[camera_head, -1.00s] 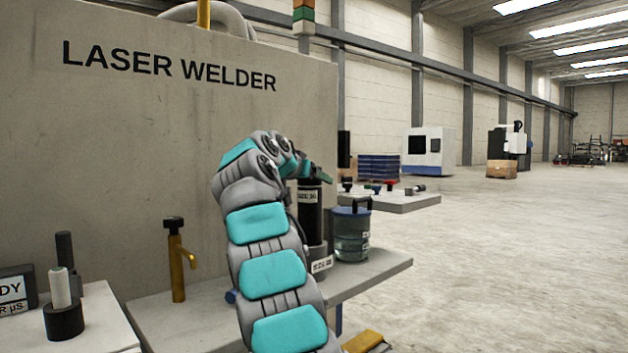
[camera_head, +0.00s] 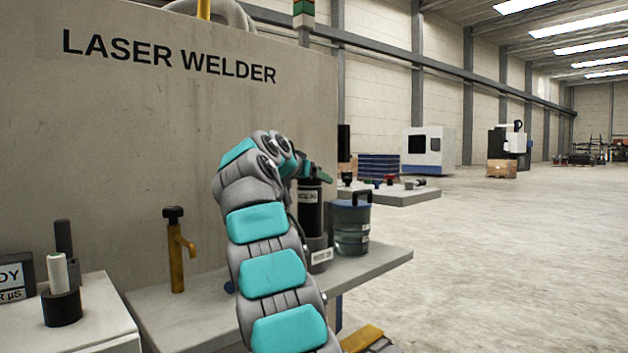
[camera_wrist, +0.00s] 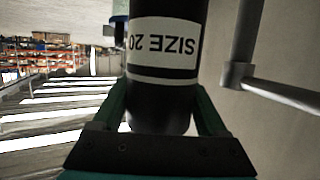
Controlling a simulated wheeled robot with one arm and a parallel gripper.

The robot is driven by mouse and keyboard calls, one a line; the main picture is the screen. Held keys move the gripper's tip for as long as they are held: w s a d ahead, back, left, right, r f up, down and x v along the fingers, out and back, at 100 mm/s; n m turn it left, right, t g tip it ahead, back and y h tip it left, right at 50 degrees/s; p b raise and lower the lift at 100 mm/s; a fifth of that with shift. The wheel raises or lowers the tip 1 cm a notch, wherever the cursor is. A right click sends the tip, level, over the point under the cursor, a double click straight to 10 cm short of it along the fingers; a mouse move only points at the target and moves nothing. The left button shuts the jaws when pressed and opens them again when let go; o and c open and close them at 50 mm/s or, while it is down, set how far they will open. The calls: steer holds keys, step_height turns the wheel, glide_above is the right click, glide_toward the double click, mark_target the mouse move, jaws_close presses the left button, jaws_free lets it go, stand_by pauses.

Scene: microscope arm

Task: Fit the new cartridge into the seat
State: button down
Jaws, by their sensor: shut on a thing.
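The new cartridge (camera_head: 309,212) is an upright black cylinder with a white size label. In the wrist view the cartridge (camera_wrist: 160,100) fills the middle, its "SIZE 20" label upside down. My gripper (camera_wrist: 160,92) is shut on it, with a green finger on each side; in the head view only a bit of the gripper (camera_head: 318,172) shows at the cartridge's top. The seat (camera_head: 319,256), a dark round base with a white label, stands on the bench directly below. The cartridge's lower end meets or overlaps the seat in the picture; I cannot tell how deep it sits.
A clear jug with a blue lid (camera_head: 351,228) stands close right of the cartridge. A yellow tap post (camera_head: 176,255) stands left on the grey bench (camera_head: 385,262). A white cylinder in a black holder (camera_head: 59,275) is at far left. The welder wall (camera_head: 140,130) is close behind.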

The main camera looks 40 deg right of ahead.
mark_target(304, 201)
steer(key=shift+f+b, duration=3.35)
steer(key=shift+f, duration=0.05)
jaws_free()
steer(key=shift+a, duration=0.1)
steer(key=shift+v, duration=3.85)
